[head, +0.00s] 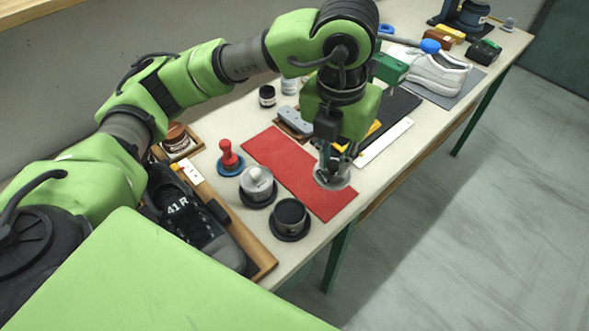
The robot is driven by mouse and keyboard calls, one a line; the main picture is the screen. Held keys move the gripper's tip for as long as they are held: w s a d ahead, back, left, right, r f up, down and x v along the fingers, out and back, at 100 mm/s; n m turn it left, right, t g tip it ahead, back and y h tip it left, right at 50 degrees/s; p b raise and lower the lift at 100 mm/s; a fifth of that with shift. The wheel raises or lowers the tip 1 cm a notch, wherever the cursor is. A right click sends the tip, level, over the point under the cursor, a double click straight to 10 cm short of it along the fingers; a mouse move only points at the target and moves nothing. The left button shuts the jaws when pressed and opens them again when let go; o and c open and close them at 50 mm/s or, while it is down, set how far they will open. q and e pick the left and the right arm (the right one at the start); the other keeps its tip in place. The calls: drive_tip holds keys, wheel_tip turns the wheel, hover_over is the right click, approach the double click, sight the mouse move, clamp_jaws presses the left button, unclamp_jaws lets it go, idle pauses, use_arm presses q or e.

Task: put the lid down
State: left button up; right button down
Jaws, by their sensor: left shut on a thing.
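My left gripper (333,165) points down over the right end of the red mat (285,168). It is shut on the lid (345,183), a round grey disc partly hidden by the fingers. The lid is at or just above the mat; I cannot tell whether it touches. A dark round pot (290,216) without a lid stands on a black base left of the mat's near end. My right gripper is not in view.
A silver-topped jar (257,184) and a red-handled stamp (229,157) stand left of the mat. A wooden tray (262,262) holds a black shoe (190,222). A white shoe (438,73) lies farther along the table. The red mat's middle is clear.

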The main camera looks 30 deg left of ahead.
use_arm(q)
drive_tip(key=n, duration=0.3)
drive_tip(key=shift+w+d, duration=0.25)
drive_tip(key=shift+d, duration=0.05)
drive_tip(key=shift+w+a+f, duration=0.15)
drive_tip(key=shift+a, duration=0.15)
drive_tip(key=w+a+f, duration=0.2)
drive_tip(key=a, duration=0.1)
drive_tip(key=w+a+f+p, duration=0.1)
drive_tip(key=a+f, duration=0.2)
drive_tip(key=a, duration=0.1)
drive_tip(key=w+a+f, duration=0.2)
drive_tip(key=a+f, duration=0.1)
drive_tip(key=shift+w+a+f, duration=0.1)
drive_tip(key=shift+w+a, duration=0.2)
drive_tip(key=shift+a, duration=0.1)
drive_tip(key=shift+w+a+f+p, duration=0.15)
drive_tip(key=shift+a+f+p, duration=0.15)
drive_tip(key=shift+a+f, duration=0.15)
wheel_tip(320, 180, down, 4)
drive_tip(key=shift+w+r+p, duration=0.1)
drive_tip(key=shift+r+p, duration=0.1)
drive_tip(key=shift+p, duration=0.55)
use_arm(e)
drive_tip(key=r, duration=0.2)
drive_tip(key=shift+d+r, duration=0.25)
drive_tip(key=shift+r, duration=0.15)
